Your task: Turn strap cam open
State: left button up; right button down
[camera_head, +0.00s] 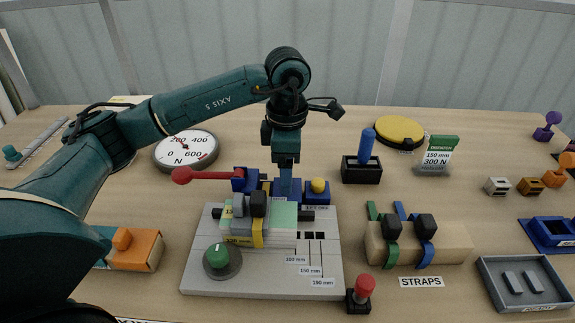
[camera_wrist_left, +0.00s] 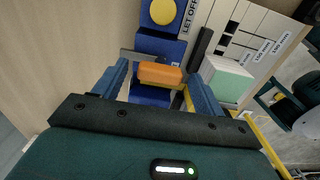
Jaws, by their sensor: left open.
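Green (camera_head: 391,250) and blue (camera_head: 426,254) straps with black buckles (camera_head: 425,224) cross a wooden block (camera_head: 457,243) labelled STRAPS. Another black buckle (camera_head: 258,203) with a yellow strap (camera_head: 257,238) sits on the grey fixture. My left gripper (camera_head: 287,187) points down behind the fixture, among its blue parts. In the wrist view, its fingers (camera_wrist_left: 160,86) are apart, with an orange block (camera_wrist_left: 160,73) between their tips. I cannot tell whether they touch it, or which part is the strap cam. My right gripper is out of view.
A red-ended lever (camera_head: 210,175) extends left. A yellow button (camera_head: 319,186) sits right of the gripper, beside LET OFF lettering (camera_wrist_left: 190,14) in the wrist view. A dial (camera_head: 186,151) stands behind left.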

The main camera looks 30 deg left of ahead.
pick_arm(q)
notch_tip(320, 180, up, 13)
jog(key=p, duration=0.1)
dwell(0.3)
dwell(0.4)
